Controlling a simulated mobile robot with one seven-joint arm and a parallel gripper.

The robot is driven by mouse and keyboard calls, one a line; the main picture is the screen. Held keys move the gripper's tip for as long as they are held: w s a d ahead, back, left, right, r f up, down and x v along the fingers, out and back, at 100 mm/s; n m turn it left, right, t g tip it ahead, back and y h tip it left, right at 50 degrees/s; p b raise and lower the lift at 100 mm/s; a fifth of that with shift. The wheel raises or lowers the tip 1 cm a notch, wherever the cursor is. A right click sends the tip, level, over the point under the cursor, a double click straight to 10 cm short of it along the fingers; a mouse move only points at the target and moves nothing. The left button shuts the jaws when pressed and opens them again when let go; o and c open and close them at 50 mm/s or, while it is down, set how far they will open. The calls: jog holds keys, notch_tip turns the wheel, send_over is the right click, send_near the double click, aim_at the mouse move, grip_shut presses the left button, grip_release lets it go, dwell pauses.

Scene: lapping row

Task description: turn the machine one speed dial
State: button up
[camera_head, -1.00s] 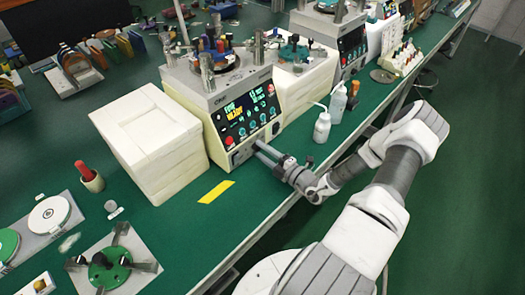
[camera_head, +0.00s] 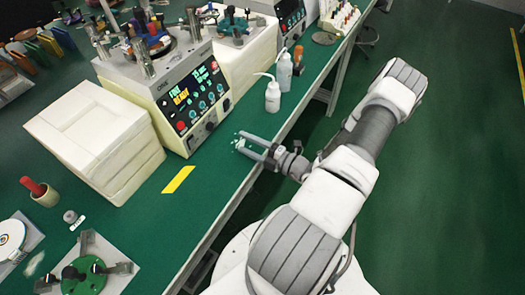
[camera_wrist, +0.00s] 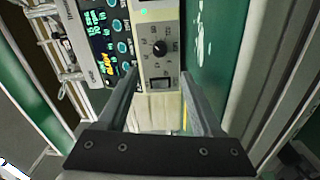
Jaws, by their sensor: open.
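Machine one (camera_head: 160,85) stands on the green bench with its lit control panel facing my arm. Its speed dial is a round black knob (camera_wrist: 159,47) on a pale strip below the screen, with small markings around it. In the head view, the dial is too small to read. My gripper (camera_head: 240,142) is open and empty, low over the bench in front of the panel, apart from it. In the wrist view, my gripper (camera_wrist: 159,77) points at the panel, its two fingers spread to either side below the knob. The pointer direction is unclear.
A dark rocker switch (camera_wrist: 159,83) sits beside the dial. White wash bottles (camera_head: 273,95) stand to the right of the machine. A stack of cream blocks (camera_head: 95,140) is on its left. A yellow strip (camera_head: 178,179) lies on clear bench in front.

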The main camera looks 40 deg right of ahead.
jog(key=v, duration=0.6)
dwell(0.4)
